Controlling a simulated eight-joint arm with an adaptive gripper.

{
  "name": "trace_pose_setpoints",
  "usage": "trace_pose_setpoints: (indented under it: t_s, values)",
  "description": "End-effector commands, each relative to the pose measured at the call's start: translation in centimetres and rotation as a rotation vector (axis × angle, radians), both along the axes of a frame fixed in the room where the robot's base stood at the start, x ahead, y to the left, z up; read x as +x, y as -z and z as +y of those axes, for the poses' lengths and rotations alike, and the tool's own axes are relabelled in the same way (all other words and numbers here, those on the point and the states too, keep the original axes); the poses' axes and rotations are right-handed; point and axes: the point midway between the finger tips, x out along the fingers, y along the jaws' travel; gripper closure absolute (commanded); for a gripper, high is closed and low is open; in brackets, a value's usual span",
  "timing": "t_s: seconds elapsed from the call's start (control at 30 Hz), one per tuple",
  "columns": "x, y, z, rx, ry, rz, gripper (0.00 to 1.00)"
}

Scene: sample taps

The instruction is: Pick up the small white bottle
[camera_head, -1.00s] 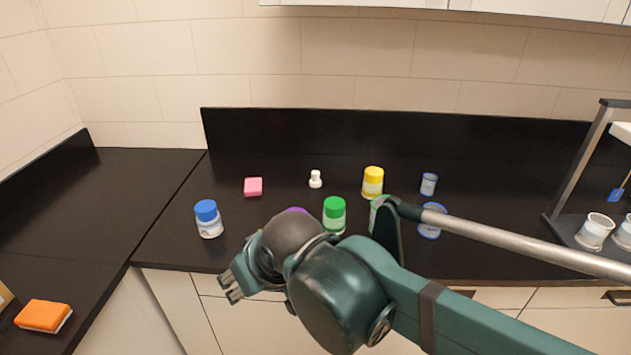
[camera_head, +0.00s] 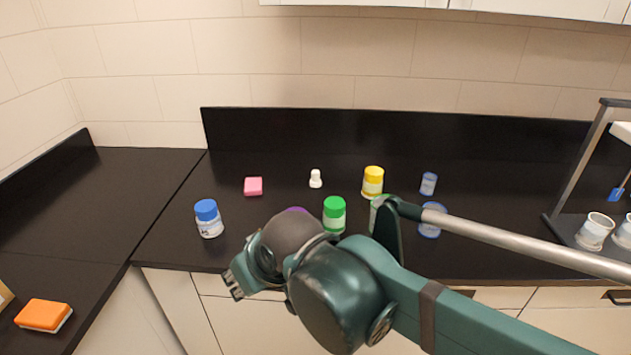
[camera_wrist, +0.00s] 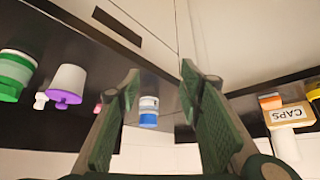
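The small white bottle (camera_head: 316,179) stands upright near the back of the black counter, between the pink block and the yellow-capped jar. In the wrist view a small white bottle (camera_wrist: 41,100) shows at the left, between the green-capped jar and a purple-capped one. My gripper (camera_head: 236,284) is in front of the counter's front edge, well to the lower left of the bottle and apart from it. In the wrist view my gripper (camera_wrist: 160,80) has its two fingers spread wide, with nothing held between them.
A blue-capped jar (camera_head: 208,218), green-capped jar (camera_head: 334,214), yellow-capped jar (camera_head: 373,182) and pink block (camera_head: 253,186) stand on the counter (camera_head: 270,245). An orange sponge (camera_head: 43,315) lies at lower left. A rack (camera_head: 570,228) with white cups stands right. A CAPS box (camera_wrist: 289,115) shows in the wrist view.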

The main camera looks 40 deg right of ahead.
Motion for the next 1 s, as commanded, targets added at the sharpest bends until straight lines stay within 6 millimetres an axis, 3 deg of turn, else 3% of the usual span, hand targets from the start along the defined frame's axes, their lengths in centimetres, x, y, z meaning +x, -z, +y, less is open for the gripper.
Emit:
trace_pose_setpoints:
  t_s: [0.47,1.0]
  values:
    - [1.2,-1.3,-0.8,0.014,0.05,0.017,0.64]
    - [7.1,-5.9,-5.7,0.077,0.314,0.097,0.64]
